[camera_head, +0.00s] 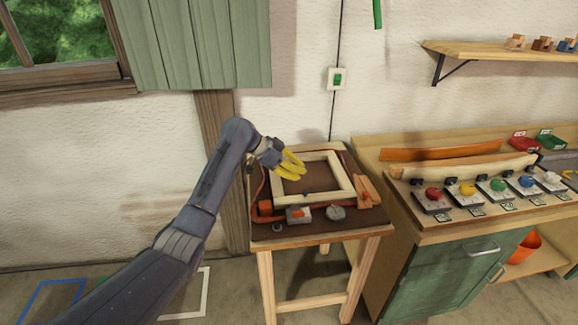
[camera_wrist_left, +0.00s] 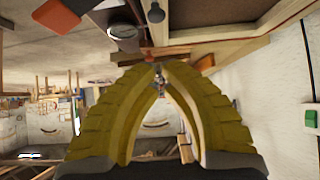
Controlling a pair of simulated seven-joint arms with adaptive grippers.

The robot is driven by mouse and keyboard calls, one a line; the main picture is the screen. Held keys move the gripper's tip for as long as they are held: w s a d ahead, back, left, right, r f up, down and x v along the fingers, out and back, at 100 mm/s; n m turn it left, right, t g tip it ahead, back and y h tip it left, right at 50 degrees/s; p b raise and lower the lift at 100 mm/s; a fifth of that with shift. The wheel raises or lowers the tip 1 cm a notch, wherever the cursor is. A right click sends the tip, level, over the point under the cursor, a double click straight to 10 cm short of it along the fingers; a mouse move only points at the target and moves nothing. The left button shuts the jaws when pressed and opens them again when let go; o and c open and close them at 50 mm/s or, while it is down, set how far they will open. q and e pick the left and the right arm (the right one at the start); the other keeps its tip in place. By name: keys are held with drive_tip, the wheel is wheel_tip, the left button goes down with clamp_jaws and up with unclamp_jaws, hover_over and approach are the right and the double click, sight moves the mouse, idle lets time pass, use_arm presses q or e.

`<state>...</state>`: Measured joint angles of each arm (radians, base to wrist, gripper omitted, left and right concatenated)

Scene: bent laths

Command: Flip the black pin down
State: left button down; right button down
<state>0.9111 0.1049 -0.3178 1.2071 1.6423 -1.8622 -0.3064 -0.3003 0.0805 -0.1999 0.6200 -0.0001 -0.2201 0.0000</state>
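My left gripper (camera_head: 301,173) has yellow ribbed fingers and hangs over the left back part of a pale square wooden frame (camera_head: 346,181). In the left wrist view its fingertips (camera_wrist_left: 158,66) come close together; whether a gap stays between them is unclear. I see nothing clearly held. The frame lies on a dark-topped small table (camera_head: 316,237). A small dark knob (camera_wrist_left: 155,12) shows at the top of the wrist view, beside the frame's wood; I cannot tell if it is the black pin. My right gripper is out of view.
An orange-and-grey clamp (camera_head: 298,214) and a grey knob (camera_head: 336,213) sit along the table's front. A bench (camera_head: 455,218) with coloured knobs and bent laths stands close on the right. The wall is behind the table. Floor in front is open.

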use_arm(q)
hover_over(306, 191)
wheel_tip(306, 191, down, 4)
drive_tip(key=shift+s+a+f, duration=0.1)
drive_tip(key=shift+a, duration=0.05)
drive_tip(key=shift+f, duration=1)
drive_tip(key=shift+f, duration=1.35)
drive_tip(key=shift+r, duration=0.55)
wheel_tip(306, 191, up, 3)
drive_tip(key=v, duration=1)
drive_tip(key=shift+r, duration=0.2)
